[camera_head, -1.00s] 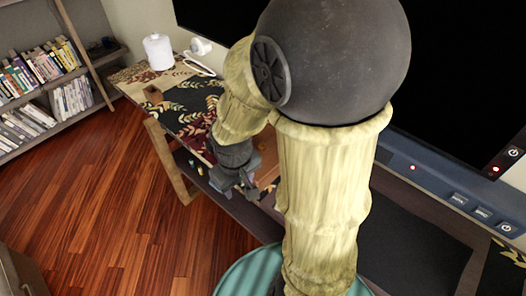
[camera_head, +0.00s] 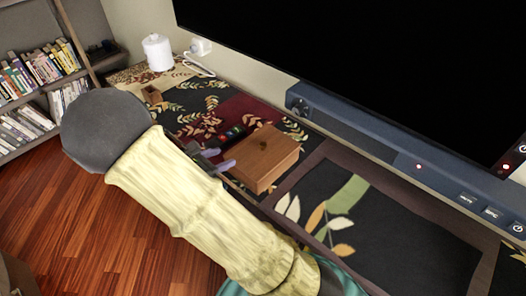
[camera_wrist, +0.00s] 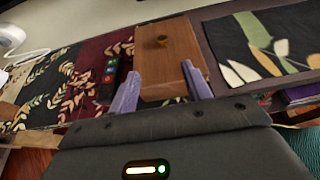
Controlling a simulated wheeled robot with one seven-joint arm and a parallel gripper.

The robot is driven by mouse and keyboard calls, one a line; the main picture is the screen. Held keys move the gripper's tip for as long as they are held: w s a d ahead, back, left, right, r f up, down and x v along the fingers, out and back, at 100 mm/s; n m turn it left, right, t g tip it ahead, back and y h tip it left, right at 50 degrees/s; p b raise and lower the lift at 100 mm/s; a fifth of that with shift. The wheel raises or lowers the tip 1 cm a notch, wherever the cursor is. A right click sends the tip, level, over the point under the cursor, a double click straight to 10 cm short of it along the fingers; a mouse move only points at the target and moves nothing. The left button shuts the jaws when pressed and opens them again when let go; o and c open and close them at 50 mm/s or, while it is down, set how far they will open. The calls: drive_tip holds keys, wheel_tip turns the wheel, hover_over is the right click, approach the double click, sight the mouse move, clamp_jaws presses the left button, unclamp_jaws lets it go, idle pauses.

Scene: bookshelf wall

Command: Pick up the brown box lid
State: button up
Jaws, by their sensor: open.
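The brown wooden box (camera_head: 258,178) stands on the patterned table top, with its lid (camera_head: 270,152) on it and a small knob in the middle of the lid. The lid also shows in the wrist view (camera_wrist: 172,55), straight ahead of my gripper (camera_wrist: 160,88). My gripper is open and empty, its two purple-grey fingers spread at the near side of the box. In the head view, my gripper (camera_head: 218,160) is just left of the box, partly hidden by my arm. I cannot tell whether the fingers touch the box.
A dark remote with coloured buttons (camera_head: 230,133) lies left of the box. A small wooden block (camera_head: 152,95) and a white canister (camera_head: 158,52) stand farther left. A long blue-grey bar (camera_head: 385,150) runs behind, below the large black screen (camera_head: 370,60). A dark leaf-patterned panel (camera_head: 390,240) lies right.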

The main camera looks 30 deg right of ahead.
drive_tip(key=b, duration=0.1)
approach(261, 145)
drive_tip(key=x, duration=0.4)
drive_tip(key=shift+w+r, duration=0.1)
drive_tip(key=x, duration=0.5)
drive_tip(key=shift+d, duration=0.1)
idle(0.3)
idle(0.4)
clamp_jaws()
